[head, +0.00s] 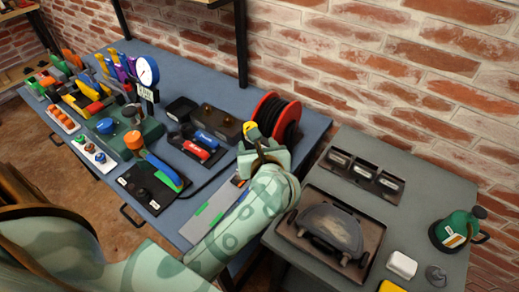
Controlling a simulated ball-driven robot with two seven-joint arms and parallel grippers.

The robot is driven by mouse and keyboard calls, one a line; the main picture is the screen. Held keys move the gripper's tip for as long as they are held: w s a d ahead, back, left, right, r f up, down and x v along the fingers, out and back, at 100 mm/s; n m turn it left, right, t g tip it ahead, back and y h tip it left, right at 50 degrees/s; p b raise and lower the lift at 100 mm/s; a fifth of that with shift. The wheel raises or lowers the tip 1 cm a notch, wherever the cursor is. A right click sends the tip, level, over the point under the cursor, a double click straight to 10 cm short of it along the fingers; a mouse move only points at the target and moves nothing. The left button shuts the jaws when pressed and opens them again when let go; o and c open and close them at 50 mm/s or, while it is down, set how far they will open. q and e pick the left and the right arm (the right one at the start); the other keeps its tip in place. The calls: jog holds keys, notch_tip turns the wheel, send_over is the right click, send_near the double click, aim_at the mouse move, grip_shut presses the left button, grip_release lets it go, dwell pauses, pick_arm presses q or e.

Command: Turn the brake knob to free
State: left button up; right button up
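My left arm comes in from the lower left and reaches across to the reel. Its gripper (256,147) is at the front left side of a black reel with a red rim (284,118). A small yellow knob-like part (249,128) shows right at the fingertips; I cannot tell whether they touch it or whether it is the brake knob. The fingers are small and partly hidden by the wrist, so their opening is unclear. A black panel (133,182) with a blue and green lever (160,168) and dark knobs lies left of the arm. My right gripper is out of view.
The blue bench (205,75) also holds a round white gauge (147,71), a dark brown box (216,122) and many tools at the left. A brick wall stands behind.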

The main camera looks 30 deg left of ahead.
pick_arm(q)
jog(key=v, duration=0.4)
jog(key=shift+s, duration=0.1)
jog(key=shift+d, duration=0.1)
dwell(0.3)
